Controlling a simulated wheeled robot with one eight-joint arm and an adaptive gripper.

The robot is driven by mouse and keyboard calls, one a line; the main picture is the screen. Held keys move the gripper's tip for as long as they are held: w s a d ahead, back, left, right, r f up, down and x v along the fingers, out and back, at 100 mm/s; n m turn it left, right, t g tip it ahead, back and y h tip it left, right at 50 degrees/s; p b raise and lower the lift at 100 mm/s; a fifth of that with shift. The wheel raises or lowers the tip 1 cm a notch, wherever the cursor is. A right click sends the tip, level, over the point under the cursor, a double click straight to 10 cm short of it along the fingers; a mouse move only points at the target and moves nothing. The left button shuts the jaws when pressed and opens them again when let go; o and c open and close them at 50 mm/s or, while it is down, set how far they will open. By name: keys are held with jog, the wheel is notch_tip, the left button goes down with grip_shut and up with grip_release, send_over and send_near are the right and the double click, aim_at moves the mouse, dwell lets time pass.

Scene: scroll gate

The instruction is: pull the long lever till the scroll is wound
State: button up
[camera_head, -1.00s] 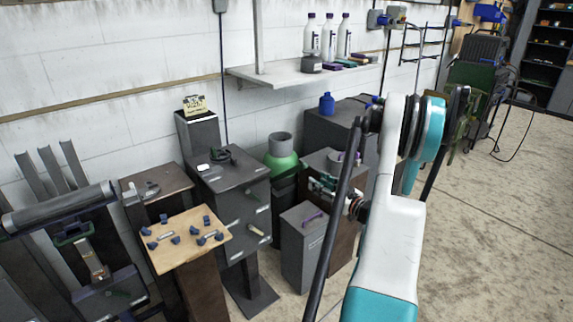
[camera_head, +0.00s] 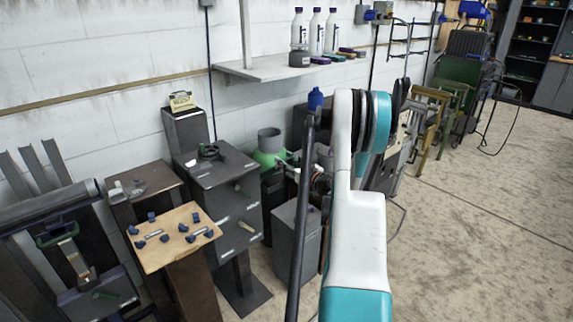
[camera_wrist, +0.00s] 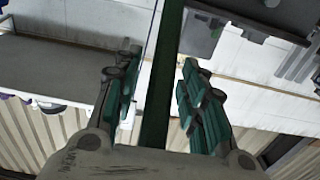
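A dark horizontal roller (camera_head: 45,205) sits on a frame at the far left in the head view; it may be the scroll, but I cannot tell. I cannot identify the long lever for sure. In the wrist view my gripper (camera_wrist: 160,58) is open, with green pads on both fingers. A long dark green bar (camera_wrist: 166,50) runs between the fingers, with a light gap on its left side. I cannot tell whether it is held or lies behind them. In the head view my white and teal arm hides most of the gripper.
A wooden board with blue knobs (camera_head: 172,255) stands right of the roller frame. Grey cabinets (camera_head: 222,190) and a green cylinder (camera_head: 268,160) stand near the wall. A shelf (camera_head: 270,70) holds white bottles. Open floor (camera_head: 470,240) lies on the right.

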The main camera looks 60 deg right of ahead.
jog(key=shift+c, duration=0.3)
grip_shut()
jog(key=shift+r, duration=0.1)
